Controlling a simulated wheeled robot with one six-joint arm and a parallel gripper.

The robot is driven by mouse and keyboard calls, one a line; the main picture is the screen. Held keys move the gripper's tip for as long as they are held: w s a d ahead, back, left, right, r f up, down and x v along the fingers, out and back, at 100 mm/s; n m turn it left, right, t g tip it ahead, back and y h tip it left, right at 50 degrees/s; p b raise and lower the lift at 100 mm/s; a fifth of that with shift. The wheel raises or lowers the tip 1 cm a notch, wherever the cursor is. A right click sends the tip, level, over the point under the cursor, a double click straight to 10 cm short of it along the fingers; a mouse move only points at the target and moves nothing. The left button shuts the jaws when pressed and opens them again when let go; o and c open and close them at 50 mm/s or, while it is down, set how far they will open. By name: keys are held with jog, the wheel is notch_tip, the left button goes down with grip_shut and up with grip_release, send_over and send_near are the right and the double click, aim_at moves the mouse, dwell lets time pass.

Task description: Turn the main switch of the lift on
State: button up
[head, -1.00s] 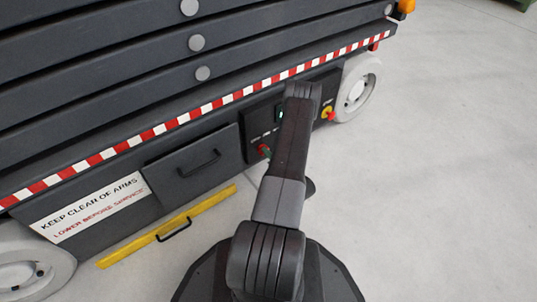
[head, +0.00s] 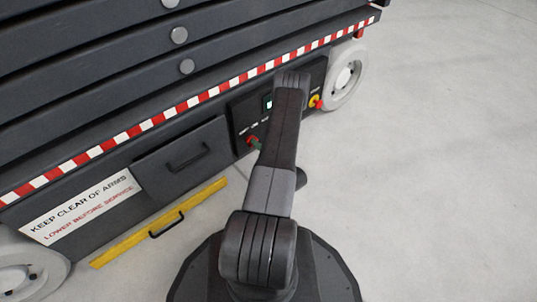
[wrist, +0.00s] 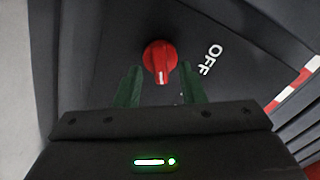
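The main switch is a red rotary knob (wrist: 160,57) on the lift's dark panel, with a white OFF label (wrist: 210,59) to its right in the wrist view. In the head view the red knob (head: 252,140) shows at the left of the control panel, just left of my arm. My gripper (wrist: 160,68) is open, its two green fingers apart, one on each side of the knob's lower part in the picture. I cannot tell whether they touch it. In the head view my arm hides most of the gripper; a bit of green shows beside the knob.
A yellow and red stop button (head: 315,102) sits right of my arm. A dark drawer front with a handle (head: 188,157) is to the left, a yellow bar (head: 160,224) below it. A white wheel (head: 346,75) stands beyond the panel. The floor at right is clear.

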jog(key=p+v, duration=0.3)
jog(key=v, duration=1)
jog(key=shift+p, duration=0.3)
jog(key=b+x, duration=0.4)
jog(key=x, duration=0.9)
jog(key=shift+w+a, duration=0.2)
jog(key=shift+w, duration=0.1)
